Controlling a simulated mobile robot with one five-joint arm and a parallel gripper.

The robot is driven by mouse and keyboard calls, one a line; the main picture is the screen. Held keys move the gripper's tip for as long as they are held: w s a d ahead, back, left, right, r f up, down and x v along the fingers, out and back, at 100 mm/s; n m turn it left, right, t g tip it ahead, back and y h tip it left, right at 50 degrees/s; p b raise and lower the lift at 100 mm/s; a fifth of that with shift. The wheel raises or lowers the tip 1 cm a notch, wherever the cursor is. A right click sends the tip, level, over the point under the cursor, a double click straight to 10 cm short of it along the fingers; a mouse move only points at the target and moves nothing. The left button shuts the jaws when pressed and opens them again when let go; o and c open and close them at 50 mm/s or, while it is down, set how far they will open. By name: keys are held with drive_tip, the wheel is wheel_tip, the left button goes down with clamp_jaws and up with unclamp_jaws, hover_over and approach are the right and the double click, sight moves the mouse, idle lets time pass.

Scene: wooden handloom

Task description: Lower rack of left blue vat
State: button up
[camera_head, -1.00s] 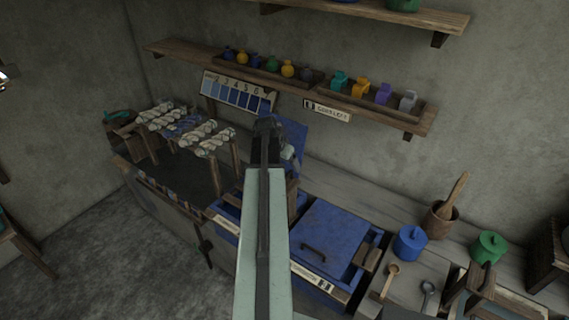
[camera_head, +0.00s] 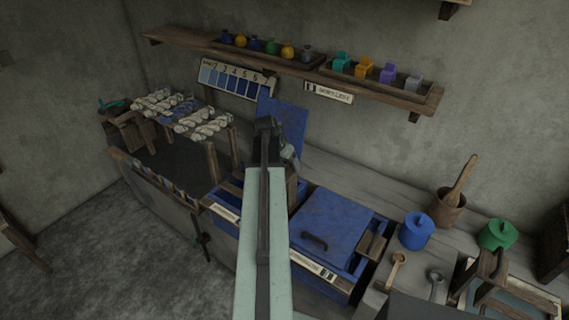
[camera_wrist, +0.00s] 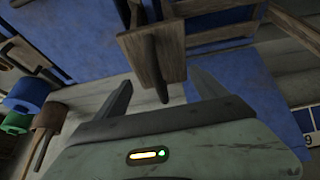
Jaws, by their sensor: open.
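The left blue vat (camera_head: 228,193) is partly hidden behind my arm in the head view, with its blue lid (camera_head: 287,122) standing raised behind it. A wooden rack (camera_head: 292,186) shows beside my arm over the vat. In the wrist view, the rack (camera_wrist: 152,50) is close ahead, with a peg pointing into the space between my fingers. My gripper (camera_wrist: 160,92) is open, with one finger on each side of the peg. I cannot tell whether either finger touches it. In the head view my gripper (camera_head: 275,140) is in front of the raised lid.
A second blue vat has its lid (camera_head: 332,225) shut, to the right. A blue pot (camera_head: 416,231), green pot (camera_head: 497,236) and mortar (camera_head: 450,207) stand on the bench. Hanks on a wooden frame (camera_head: 185,112) are at left. A wall shelf (camera_head: 300,68) with a shade card (camera_head: 237,81) is above.

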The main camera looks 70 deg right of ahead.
clamp_jaws()
wheel_tip(320, 180, down, 19)
drive_tip(key=b, duration=1.8)
drive_tip(key=shift+r+b, duration=0.2)
drive_tip(key=shift+b, duration=0.1)
drive_tip(key=shift+a+r, duration=0.1)
drive_tip(key=shift+r, duration=0.05)
drive_tip(key=shift+o, duration=1)
unclamp_jaws()
drive_tip(key=shift+r, duration=0.1)
wheel_tip(320, 180, up, 7)
drive_tip(key=p, duration=0.7)
